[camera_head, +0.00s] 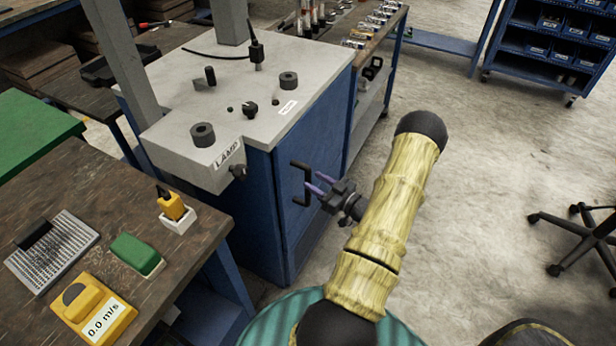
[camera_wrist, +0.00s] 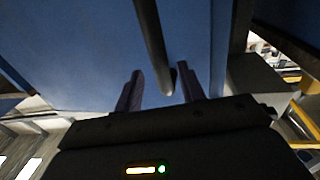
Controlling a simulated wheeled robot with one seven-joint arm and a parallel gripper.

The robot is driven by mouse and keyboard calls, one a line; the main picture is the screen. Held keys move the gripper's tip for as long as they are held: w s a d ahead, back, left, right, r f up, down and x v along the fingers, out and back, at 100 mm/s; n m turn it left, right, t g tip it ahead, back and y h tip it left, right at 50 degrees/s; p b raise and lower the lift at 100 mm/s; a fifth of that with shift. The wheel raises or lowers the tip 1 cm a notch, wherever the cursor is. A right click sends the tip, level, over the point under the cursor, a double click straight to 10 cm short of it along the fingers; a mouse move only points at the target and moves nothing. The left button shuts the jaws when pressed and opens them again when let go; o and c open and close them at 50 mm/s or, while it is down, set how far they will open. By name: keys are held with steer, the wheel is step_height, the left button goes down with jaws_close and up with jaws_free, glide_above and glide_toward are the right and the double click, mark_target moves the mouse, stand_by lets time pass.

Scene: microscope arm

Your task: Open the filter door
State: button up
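The blue filter door (camera_head: 290,226) is on the side of the grey-topped cabinet and looks shut. Its black handle (camera_head: 306,170) is a bracket-shaped bar standing off the door. My gripper (camera_head: 316,182) is at the handle, its purple-tinted fingers pointing at the door. In the wrist view, the handle (camera_wrist: 152,45) comes down from the top and ends between the two spread fingers of my gripper (camera_wrist: 160,88), nearer the right finger. I cannot tell whether a finger touches it. The blue door (camera_wrist: 75,50) fills the background.
The cabinet top (camera_head: 225,85) carries knobs and a lamp label. A wooden workbench (camera_head: 150,270) with small devices stands at left front. A shelf cart (camera_head: 375,90) stands behind the cabinet. An office chair (camera_head: 590,240) is at right; floor between is clear.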

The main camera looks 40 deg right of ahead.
mark_target(309, 178)
steer(key=w, duration=0.1)
steer(key=w+a, duration=0.1)
steer(key=shift+w, duration=0.75)
steer(key=shift+d, duration=0.15)
steer(key=shift+s, duration=0.15)
steer(key=shift+c, duration=0.2)
jaws_close()
